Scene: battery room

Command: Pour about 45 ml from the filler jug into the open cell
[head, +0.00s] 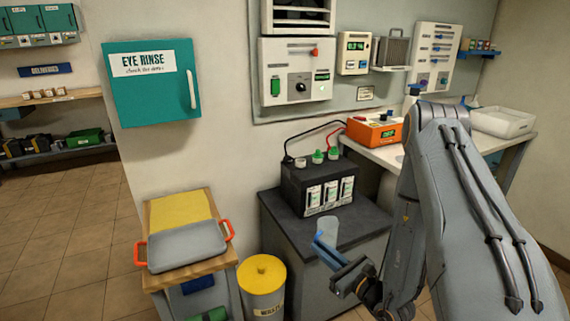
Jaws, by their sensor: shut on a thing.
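My gripper (325,250) shows in the head view at the lower middle, in front of the cabinet, with blue parts at its end. It is shut on a small pale translucent vessel, which I take to be the filler jug (328,226). The jug looks about upright, in front of and below the battery's top; its liquid level cannot be made out. The black battery (291,190) stands on the dark cabinet top, with green caps (317,157) and cable clamps on top. The open cell's hole is too small to tell at this distance.
The dark cabinet (279,228) carries the battery. Black and red cables run to an orange charger (374,132) on the white bench (388,156). A yellow-lidded bin (262,275) and a cart with a grey tray (187,246) stand left. An eye rinse cabinet (153,92) hangs above.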

